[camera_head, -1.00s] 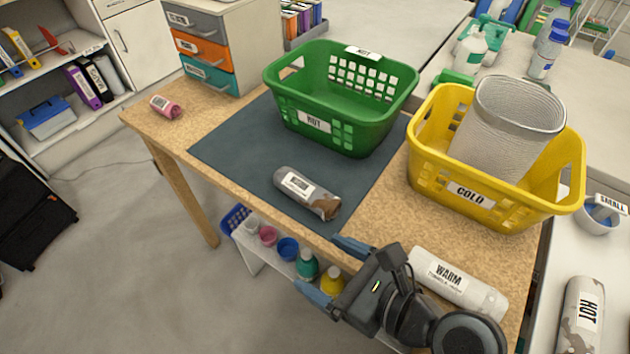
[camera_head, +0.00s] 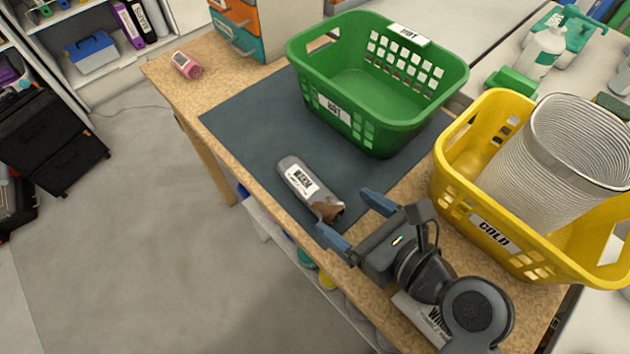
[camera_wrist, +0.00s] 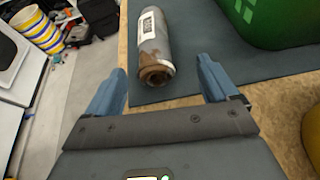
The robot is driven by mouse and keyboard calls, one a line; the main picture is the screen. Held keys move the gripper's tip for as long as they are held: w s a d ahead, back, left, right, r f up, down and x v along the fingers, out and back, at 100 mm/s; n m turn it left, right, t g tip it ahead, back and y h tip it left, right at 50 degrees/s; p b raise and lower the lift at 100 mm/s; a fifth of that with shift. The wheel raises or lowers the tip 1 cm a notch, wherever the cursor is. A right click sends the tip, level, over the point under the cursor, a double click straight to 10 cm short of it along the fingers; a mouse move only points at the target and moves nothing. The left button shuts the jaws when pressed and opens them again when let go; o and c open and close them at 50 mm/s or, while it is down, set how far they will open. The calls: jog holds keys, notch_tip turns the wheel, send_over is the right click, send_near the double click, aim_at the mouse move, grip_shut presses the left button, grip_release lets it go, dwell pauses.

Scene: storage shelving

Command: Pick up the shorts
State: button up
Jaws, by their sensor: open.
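A rolled grey cloth bundle (camera_head: 298,180) with a brown patterned end and a "WARM" label lies on the dark mat near its front edge. It may be the shorts; rolled up, its garment type cannot be told. In the wrist view the bundle (camera_wrist: 152,45) lies ahead, its brown end toward me between the lines of the fingers. My gripper (camera_head: 355,221) is open and empty, its blue fingers just short of the brown end. It also shows in the wrist view (camera_wrist: 160,78).
A green "HOT" basket (camera_head: 390,130) stands behind the bundle. A yellow "COLD" basket (camera_head: 460,195) with a ribbed white container (camera_head: 560,150) stands right. A pink roll (camera_head: 185,64) lies at the far left corner.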

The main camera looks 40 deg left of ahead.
aim_at(325, 202)
jog(key=shift+s+x, duration=0.15)
jog(key=shift+x, duration=1.45)
jog(key=shift+s+x, duration=0.15)
jog(key=shift+x, duration=1.45)
jog(key=shift+f, duration=0.1)
jog(key=shift+c, duration=0.5)
jog(key=c, duration=1.1)
